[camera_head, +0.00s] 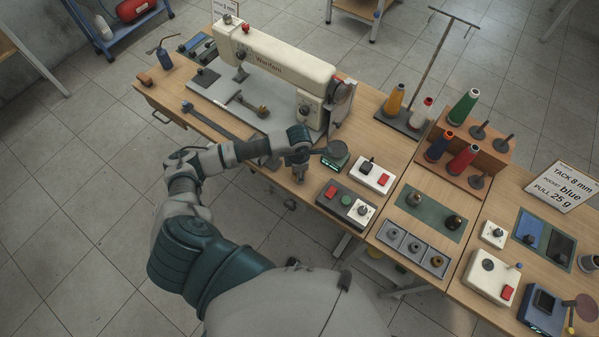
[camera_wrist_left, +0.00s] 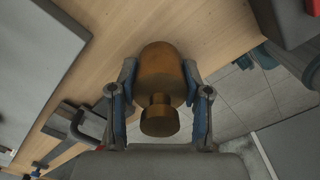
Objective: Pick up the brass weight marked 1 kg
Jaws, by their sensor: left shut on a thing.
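A brass weight (camera_wrist_left: 162,72) with a rounded body and a narrower knob sits between the two fingers of my left gripper (camera_wrist_left: 158,112), which is shut on it. No marking is readable on it. In the head view my left gripper (camera_head: 299,172) is at the front edge of the sewing table, and the weight is mostly hidden there. Two other knobbed weights, one lighter (camera_head: 414,198) and one darker (camera_head: 454,221), stand on a green mat (camera_head: 432,222) to the right. My right gripper is not in view.
A cream sewing machine (camera_head: 275,62) stands behind the gripper. A small scale (camera_head: 334,155) with a dark round pan is just right of it. Button boxes (camera_head: 345,203), a grey tray (camera_head: 412,247) and thread cones (camera_head: 463,107) fill the right side. Floor shows below the table's front edge.

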